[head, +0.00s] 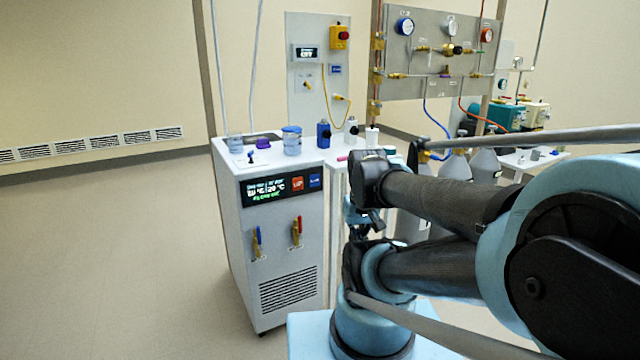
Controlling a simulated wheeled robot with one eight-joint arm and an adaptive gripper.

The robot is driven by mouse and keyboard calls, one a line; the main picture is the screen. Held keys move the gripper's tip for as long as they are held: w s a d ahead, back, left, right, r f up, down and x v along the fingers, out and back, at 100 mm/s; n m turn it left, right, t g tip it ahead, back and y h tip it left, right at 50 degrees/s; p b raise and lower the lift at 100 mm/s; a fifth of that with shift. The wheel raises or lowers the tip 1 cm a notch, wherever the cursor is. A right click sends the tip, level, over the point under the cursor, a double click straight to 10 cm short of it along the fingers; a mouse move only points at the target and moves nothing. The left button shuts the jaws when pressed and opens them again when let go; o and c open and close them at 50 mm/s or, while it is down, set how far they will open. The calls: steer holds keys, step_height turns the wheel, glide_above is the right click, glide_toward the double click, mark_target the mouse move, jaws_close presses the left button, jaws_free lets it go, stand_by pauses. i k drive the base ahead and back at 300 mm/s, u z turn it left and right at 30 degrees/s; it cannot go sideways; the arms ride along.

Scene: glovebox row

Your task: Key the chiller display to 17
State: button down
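The chiller (285,225) is a white cabinet left of centre. Its black display (265,190) is on the upper front, with white digits that look like "20 °C" on the right side; the left number is unclear. Small green text runs below. An orange-red button (298,184) and a blue button (315,181) sit at the display's right end, both uncovered. My gripper (368,222) appears to hang below my folded wrist, right of the chiller and apart from the buttons. It is small and dark, and its fingers cannot be made out clearly.
A blue-lidded jar (291,141) and a blue bottle (323,133) stand on top. Gas cylinders (453,167) stand behind my arm. The floor at left is clear.

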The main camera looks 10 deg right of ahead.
mark_target(313, 179)
steer(key=k, duration=0.85)
steer(key=u, duration=0.1)
